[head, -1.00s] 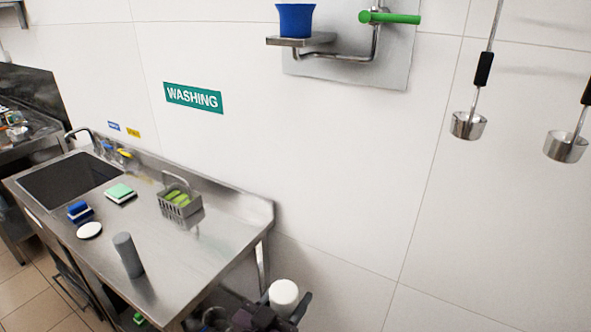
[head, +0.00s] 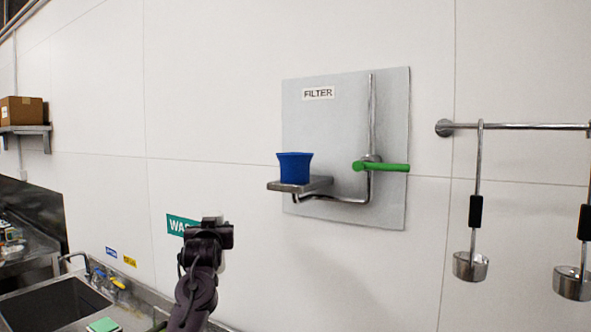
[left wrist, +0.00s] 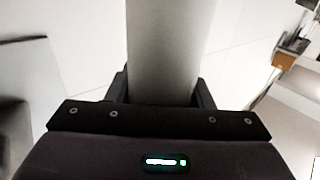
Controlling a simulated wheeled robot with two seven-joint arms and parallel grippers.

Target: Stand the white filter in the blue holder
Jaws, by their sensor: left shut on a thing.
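The blue holder (head: 294,168) stands upright on a small metal shelf of the wall-mounted filter bracket, its top rim clear of anything. In the left wrist view the white filter (left wrist: 170,45) is a plain pale cylinder. My left gripper (left wrist: 165,92) is shut on it, with a dark finger on each side. The filter's far end runs out of that picture. In the head view a dark part of my arm rises at lower left, below and left of the holder. I cannot make out the filter there. My right gripper is in neither view.
A green-handled lever (head: 381,167) juts out right of the holder. Metal ladles (head: 470,266) hang from a rail (head: 520,126) at right. A sink (head: 50,305) is at lower left, and a cardboard box (head: 22,110) sits on a wall shelf. The wall before the holder is open.

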